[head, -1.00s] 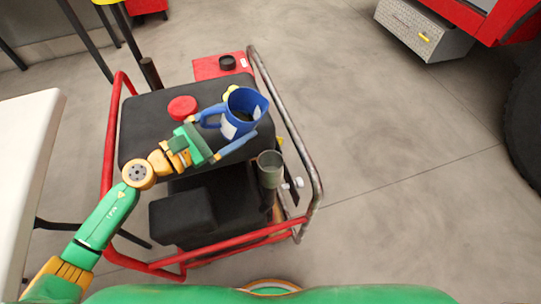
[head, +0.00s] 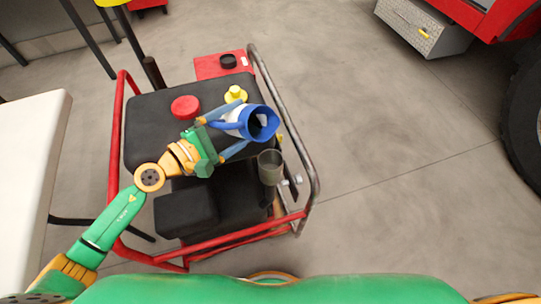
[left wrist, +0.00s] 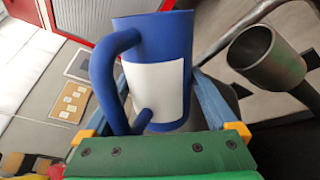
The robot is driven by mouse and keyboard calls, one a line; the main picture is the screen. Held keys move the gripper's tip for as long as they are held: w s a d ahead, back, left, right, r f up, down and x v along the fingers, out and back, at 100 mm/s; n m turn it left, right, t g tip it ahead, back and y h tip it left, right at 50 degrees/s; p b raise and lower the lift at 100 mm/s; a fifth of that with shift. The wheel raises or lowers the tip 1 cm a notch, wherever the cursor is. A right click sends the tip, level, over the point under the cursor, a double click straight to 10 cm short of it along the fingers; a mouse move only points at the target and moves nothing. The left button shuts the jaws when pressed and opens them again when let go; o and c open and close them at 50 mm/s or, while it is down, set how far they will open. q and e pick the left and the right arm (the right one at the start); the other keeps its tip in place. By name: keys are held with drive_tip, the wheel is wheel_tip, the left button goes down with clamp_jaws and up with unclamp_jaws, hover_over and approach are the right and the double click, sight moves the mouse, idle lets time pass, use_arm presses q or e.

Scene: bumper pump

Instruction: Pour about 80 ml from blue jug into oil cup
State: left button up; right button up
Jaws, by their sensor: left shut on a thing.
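The blue jug (head: 257,124) is held by my left gripper (head: 226,136), whose fingers reach along both sides of it. In the head view the jug is tilted, its open mouth facing right and toward me. A white label and the blue handle show in the left wrist view (left wrist: 158,85). The oil cup (head: 270,166), a grey-green metal cup, stands just below the jug in the head view, apart from it. In the left wrist view the oil cup (left wrist: 266,57) is right of the jug. No liquid stream shows. My right gripper is in neither view.
The black pump machine (head: 150,105) sits inside a red tube frame (head: 108,150) with a grey rail (head: 311,180) at right. A red cap (head: 185,107) and a yellow cap (head: 236,94) are on top. A white table (head: 30,150) is at left.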

use_arm(q)
drive_tip(key=shift+f+m, duration=0.1)
drive_tip(key=shift+m, duration=0.6)
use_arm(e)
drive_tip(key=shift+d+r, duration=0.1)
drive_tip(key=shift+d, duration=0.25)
use_arm(q)
drive_tip(key=shift+d+f+m, duration=0.1)
drive_tip(key=shift+m, duration=0.5)
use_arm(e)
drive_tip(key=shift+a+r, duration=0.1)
use_arm(q)
drive_tip(key=shift+s+f+m, duration=0.1)
drive_tip(key=shift+f+m, duration=0.2)
drive_tip(key=shift+f, duration=0.1)
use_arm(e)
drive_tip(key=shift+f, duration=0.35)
use_arm(q)
drive_tip(key=shift+w+a+f+t+y+b, duration=0.1)
drive_tip(key=shift+w+a+t+y+b, duration=0.1)
drive_tip(key=shift+a+t+y+b, duration=0.1)
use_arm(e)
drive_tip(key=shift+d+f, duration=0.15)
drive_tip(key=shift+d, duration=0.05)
